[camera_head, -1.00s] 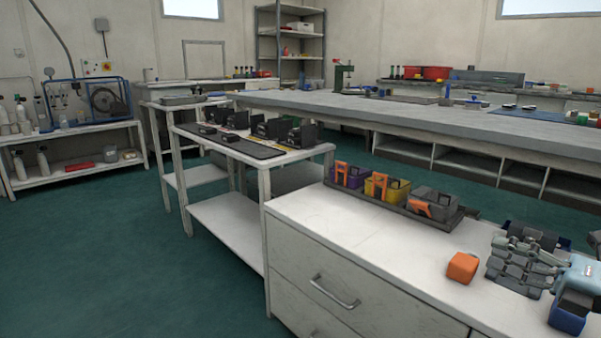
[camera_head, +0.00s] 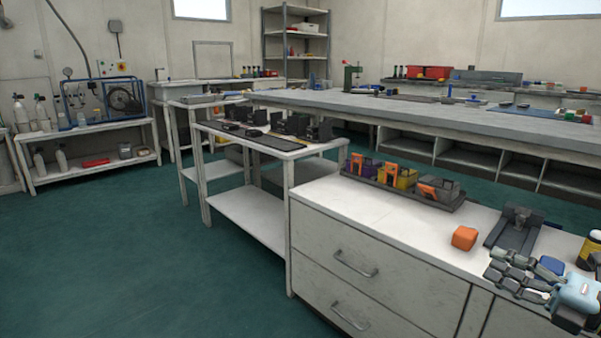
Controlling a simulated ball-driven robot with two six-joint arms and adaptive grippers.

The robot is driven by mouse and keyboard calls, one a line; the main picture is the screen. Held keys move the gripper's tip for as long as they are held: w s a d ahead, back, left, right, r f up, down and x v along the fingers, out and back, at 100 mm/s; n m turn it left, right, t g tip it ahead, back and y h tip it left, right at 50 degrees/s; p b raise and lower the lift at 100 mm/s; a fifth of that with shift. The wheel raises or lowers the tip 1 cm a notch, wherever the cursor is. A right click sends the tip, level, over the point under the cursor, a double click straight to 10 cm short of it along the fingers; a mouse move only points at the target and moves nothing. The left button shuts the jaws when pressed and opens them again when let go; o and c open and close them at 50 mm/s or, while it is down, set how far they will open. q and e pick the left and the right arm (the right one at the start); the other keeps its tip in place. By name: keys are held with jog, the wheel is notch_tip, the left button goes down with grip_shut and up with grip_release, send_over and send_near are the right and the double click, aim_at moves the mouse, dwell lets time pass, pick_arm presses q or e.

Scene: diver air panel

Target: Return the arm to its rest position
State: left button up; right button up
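My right gripper (camera_head: 492,264) is in the lower right of the head view, above the white counter (camera_head: 375,212). Its two grey jointed fingers point left with a gap between them, and nothing shows between them. Its pale blue wrist is at the right edge. My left gripper is not in view. The rest of the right arm is out of the picture.
An orange block (camera_head: 464,238) and a dark grey fixture (camera_head: 513,228) stand on the counter just beyond the gripper. A tray (camera_head: 408,198) with purple, yellow and grey bins is farther back. The counter's left front is clear.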

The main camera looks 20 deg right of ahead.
jog(key=s+a+f+m+g+h+p, duration=0.1)
jog(key=s+f+m+g+h+p, duration=0.15)
jog(key=s+f+m, duration=0.4)
jog(key=s+f+m+g+h+p, duration=0.1)
jog(key=s+f+m+h, duration=0.2)
jog(key=f, duration=0.6)
jog(key=s+a+f+m+g+h+p, duration=0.1)
jog(key=s+f+m+g+h+p, duration=0.15)
jog(key=s+f+m, duration=0.4)
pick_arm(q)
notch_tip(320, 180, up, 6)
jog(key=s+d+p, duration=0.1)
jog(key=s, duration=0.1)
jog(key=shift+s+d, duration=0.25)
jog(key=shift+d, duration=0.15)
pick_arm(e)
jog(key=s+a+f+m+g, duration=0.3)
jog(key=s+a+f, duration=0.1)
jog(key=s, duration=0.5)
jog(key=s+a+f+m+g, duration=0.4)
jog(key=s+f, duration=0.3)
jog(key=s, duration=0.2)
jog(key=s+a+f+m+g, duration=0.3)
jog(key=s+a+f+m, duration=0.1)
jog(key=s, duration=0.5)
jog(key=shift+a+f+g, duration=0.3)
jog(key=shift+a+f, duration=0.05)
jog(key=shift+f, duration=0.3)
